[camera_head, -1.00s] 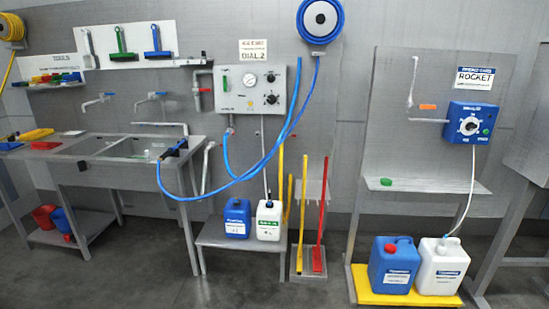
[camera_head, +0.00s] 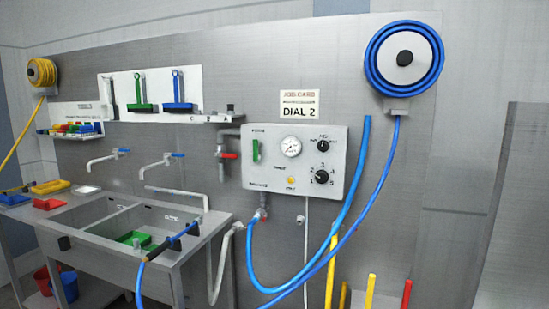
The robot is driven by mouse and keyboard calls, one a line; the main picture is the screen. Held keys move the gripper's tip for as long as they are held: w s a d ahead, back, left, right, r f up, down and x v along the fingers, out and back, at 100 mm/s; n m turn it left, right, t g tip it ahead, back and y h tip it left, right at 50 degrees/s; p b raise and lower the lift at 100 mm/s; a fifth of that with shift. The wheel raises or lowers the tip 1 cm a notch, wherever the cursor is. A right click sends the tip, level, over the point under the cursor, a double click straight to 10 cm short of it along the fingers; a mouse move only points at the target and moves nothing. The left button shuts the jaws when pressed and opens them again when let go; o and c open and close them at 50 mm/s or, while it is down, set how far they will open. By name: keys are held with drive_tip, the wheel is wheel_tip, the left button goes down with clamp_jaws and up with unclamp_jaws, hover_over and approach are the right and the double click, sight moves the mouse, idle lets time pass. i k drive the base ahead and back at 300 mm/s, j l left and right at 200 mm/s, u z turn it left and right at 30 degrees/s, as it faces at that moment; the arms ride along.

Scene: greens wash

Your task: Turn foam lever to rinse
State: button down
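A light grey control panel (camera_head: 270,176) is on the wall, right of the sink. It carries an upright green lever (camera_head: 256,150) at its upper left. A round gauge (camera_head: 291,146) is in the middle. A small black knob (camera_head: 323,145) is at the upper right, with a numbered black dial (camera_head: 322,177) below it. Small print near the controls is too blurred to read, so I cannot tell which control is marked as the foam lever. My gripper is not in view.
A blue hose (camera_head: 258,282) loops below the panel. A blue hose reel (camera_head: 404,57) hangs at the upper right, above yellow and red handles (camera_head: 370,291). A red-handled valve (camera_head: 228,155) is left of the panel. The steel sink (camera_head: 110,222) stands at the left.

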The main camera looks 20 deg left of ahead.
sight(256, 157)
drive_tip(key=i+u, duration=0.2)
drive_tip(key=i, duration=0.2)
drive_tip(key=i+l+u, duration=0.25)
drive_tip(key=i, duration=0.15)
drive_tip(key=i+l+u, duration=0.2)
drive_tip(key=i, duration=0.2)
drive_tip(key=j+u, duration=0.1)
drive_tip(key=u, duration=0.15)
